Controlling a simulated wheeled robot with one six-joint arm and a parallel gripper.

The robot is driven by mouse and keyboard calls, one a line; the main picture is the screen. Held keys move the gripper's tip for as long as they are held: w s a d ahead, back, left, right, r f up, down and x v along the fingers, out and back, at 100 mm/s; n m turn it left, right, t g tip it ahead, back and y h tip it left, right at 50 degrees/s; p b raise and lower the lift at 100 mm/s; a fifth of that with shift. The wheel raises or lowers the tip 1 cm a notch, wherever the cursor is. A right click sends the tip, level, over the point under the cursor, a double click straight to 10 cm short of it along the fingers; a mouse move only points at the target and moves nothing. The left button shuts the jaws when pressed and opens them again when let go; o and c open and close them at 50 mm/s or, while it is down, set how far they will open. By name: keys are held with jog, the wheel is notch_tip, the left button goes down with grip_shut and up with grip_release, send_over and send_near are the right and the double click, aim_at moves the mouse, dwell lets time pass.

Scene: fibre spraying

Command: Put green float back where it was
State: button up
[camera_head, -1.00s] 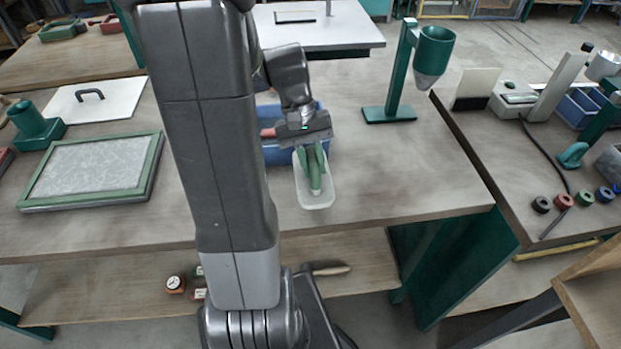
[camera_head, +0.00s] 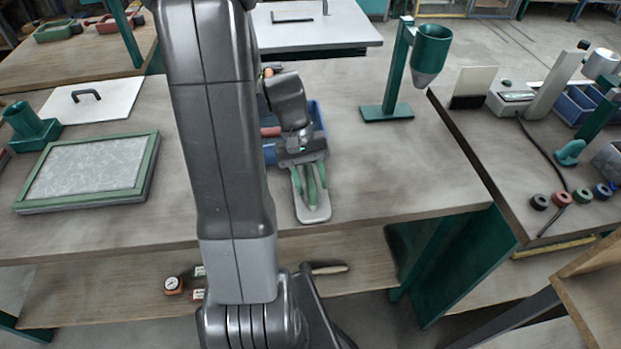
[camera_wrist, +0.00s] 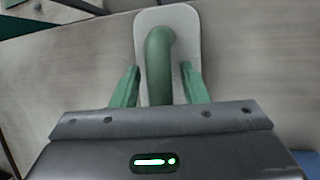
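The green float is a pale rounded plate (camera_head: 316,213) with a green bar handle (camera_head: 311,186). It appears to lie flat on the wooden workbench, near the front edge. In the wrist view its plate (camera_wrist: 186,22) and handle (camera_wrist: 159,62) show at the top middle. My gripper (camera_head: 311,180) is just above it. Its two green fingers stand apart on either side of the handle, with gaps visible in the wrist view (camera_wrist: 160,88). The gripper is open. The handle's near end is hidden behind the gripper body.
A blue bin (camera_head: 318,122) with a red item stands just behind my gripper. A green stand with a funnel cup (camera_head: 431,50) is at the back right. A green-framed panel (camera_head: 90,170) lies at the left. The bench right of the float is clear.

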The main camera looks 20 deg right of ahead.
aim_at(313, 180)
jog(key=v, duration=1.2)
dwell(0.3)
jog(key=x, duration=1.1)
jog(key=shift+s+f, duration=0.25)
jog(key=shift+f, duration=0.05)
jog(key=shift+r, duration=1.75)
